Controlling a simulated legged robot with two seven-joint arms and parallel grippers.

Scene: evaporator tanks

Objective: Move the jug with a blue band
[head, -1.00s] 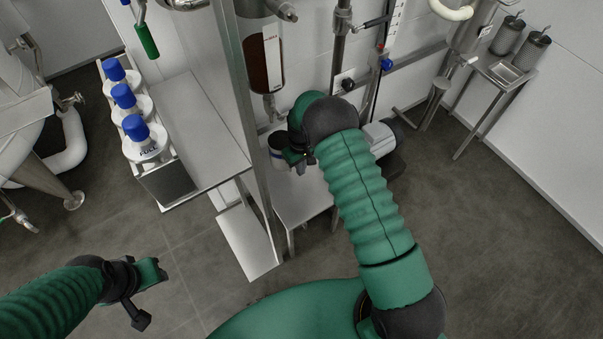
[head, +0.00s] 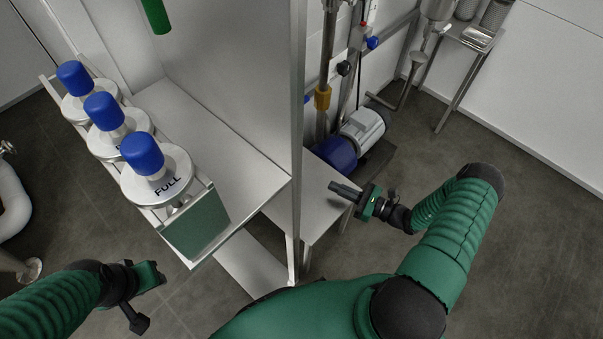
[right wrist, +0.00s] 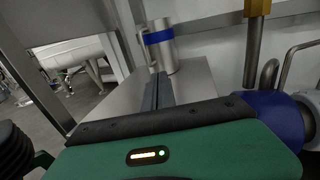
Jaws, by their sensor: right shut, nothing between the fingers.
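The jug with a blue band (right wrist: 160,49) is a metal jug standing upright on the low metal table (right wrist: 196,79) in the right wrist view. In the head view it is hidden behind the post and panel. My right gripper (head: 334,187) is over the front right part of the low table (head: 312,205), its fingers together and empty. In the right wrist view its fingers (right wrist: 157,92) point towards the jug, apart from it. My left gripper (head: 150,296) hangs at the lower left over the floor, far from the jug; its jaw opening is unclear.
A metal post (head: 297,140) and panel stand left of my right gripper. A blue and grey pump (head: 352,140) and a vertical pipe (head: 322,112) stand behind the low table. Floor (head: 530,250) is clear at right.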

